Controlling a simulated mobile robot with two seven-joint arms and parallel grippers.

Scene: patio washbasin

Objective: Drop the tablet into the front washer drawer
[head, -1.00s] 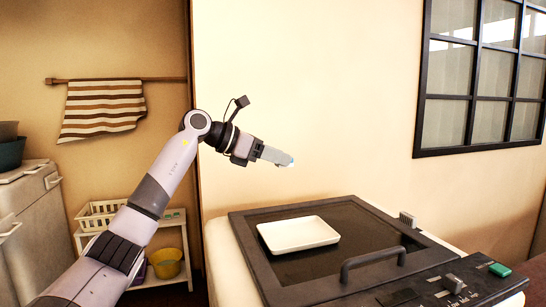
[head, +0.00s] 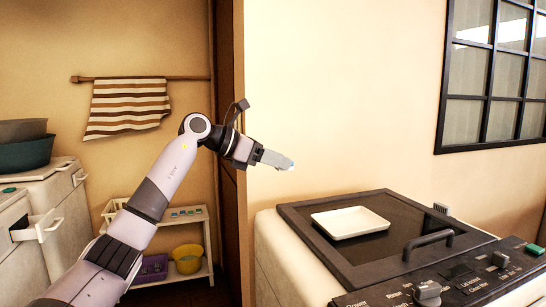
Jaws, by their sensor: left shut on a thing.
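My left gripper (head: 276,159) is raised in the middle of the view, pointing right. It is shut on a small pale bluish tablet (head: 290,165) that shows only at its fingertips. At the left edge stands a white front washer (head: 12,262). Its drawer (head: 46,226) is pulled out near the top, with a dark opening behind its white front. The gripper is well to the right of this drawer and higher in the picture. The inside of the drawer is mostly hidden. My right gripper is not in view.
A black-topped washer (head: 300,235) at right bears a white tray (head: 350,223). Another white washer (head: 66,180) at far left carries stacked basins (head: 27,153). A low shelf (head: 205,225) holds a yellow bowl (head: 187,260). A striped towel (head: 128,106) hangs behind.

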